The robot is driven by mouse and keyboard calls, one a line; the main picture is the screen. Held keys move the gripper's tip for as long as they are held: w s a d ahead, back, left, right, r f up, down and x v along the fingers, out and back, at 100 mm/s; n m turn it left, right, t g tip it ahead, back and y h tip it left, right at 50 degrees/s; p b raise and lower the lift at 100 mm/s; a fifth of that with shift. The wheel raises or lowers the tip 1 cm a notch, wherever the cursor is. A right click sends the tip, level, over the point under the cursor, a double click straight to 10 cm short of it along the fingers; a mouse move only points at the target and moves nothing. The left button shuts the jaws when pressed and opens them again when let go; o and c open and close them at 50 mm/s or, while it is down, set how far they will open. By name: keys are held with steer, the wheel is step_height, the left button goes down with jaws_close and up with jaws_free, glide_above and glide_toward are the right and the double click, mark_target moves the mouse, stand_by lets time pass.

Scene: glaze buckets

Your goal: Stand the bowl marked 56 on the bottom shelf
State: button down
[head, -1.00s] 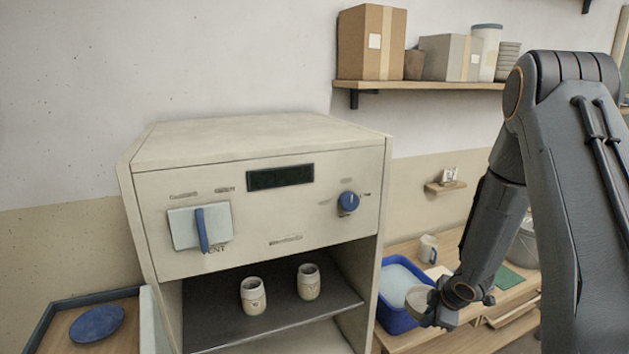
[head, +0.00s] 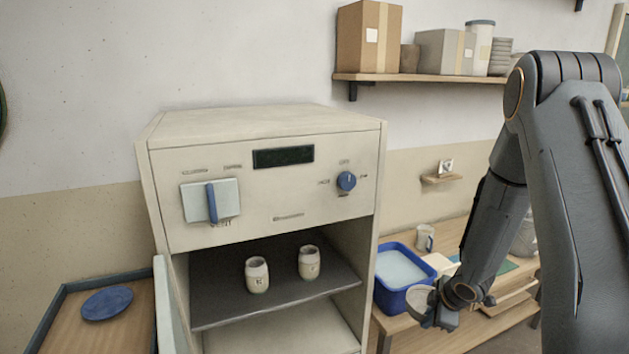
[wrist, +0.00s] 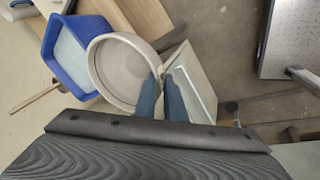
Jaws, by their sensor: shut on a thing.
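My gripper (wrist: 161,96) is shut on the rim of a pale round bowl (wrist: 112,66). In the head view my gripper (head: 432,312) holds the bowl (head: 419,297) low, right of the cream kiln-like cabinet (head: 275,215). I cannot read a mark on the bowl. The cabinet's front is open. Its dark upper shelf (head: 225,312) bears two pale cups, the left cup (head: 257,275) and the right cup (head: 309,262). The lower shelf (head: 280,338) is pale, and its visible part is bare.
A blue basin (head: 392,290) sits on the wooden bench (head: 400,330) beside the bowl; the basin also shows in the wrist view (wrist: 70,55). A pale door (head: 165,300) stands open at the cabinet's left. A tray with a blue disc (head: 107,303) lies farther left.

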steer(key=s+d+b+x, duration=0.1)
steer(key=b+x, duration=0.7)
steer(key=x, duration=0.1)
steer(key=shift+f, duration=0.35)
steer(key=shift+s, duration=0.15)
steer(key=r+p, duration=0.3)
steer(key=s+r+p, duration=0.1)
steer(key=r+p, duration=0.3)
steer(key=s+r+p, duration=0.1)
steer(key=r+p, duration=0.3)
steer(key=shift+s+r, duration=0.2)
steer(key=shift+r, duration=0.05)
stand_by(0.5)
